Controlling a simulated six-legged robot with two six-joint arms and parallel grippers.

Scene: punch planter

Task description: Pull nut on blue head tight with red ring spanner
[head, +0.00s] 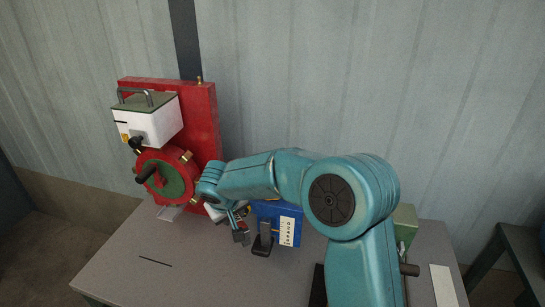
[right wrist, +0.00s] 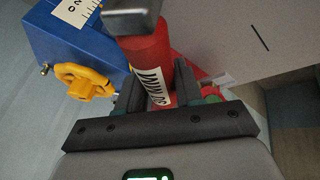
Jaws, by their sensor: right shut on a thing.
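The blue head (head: 268,210) is a box with a white label on the table, right of my right gripper (head: 240,230) in the head view. In the right wrist view the blue head (right wrist: 55,45) is at upper left, with a yellow knob (right wrist: 85,80) on its side. My right gripper (right wrist: 157,88) is shut around a red, labelled handle (right wrist: 148,58) with a grey metal end, which looks like the red spanner. I cannot make out its ring or the nut. The left gripper is out of view.
A red panel (head: 203,120) with a white box (head: 150,121) and a red and green wheel (head: 172,183) stands at the left. A green block (head: 404,218) is at the right, partly behind my arm.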

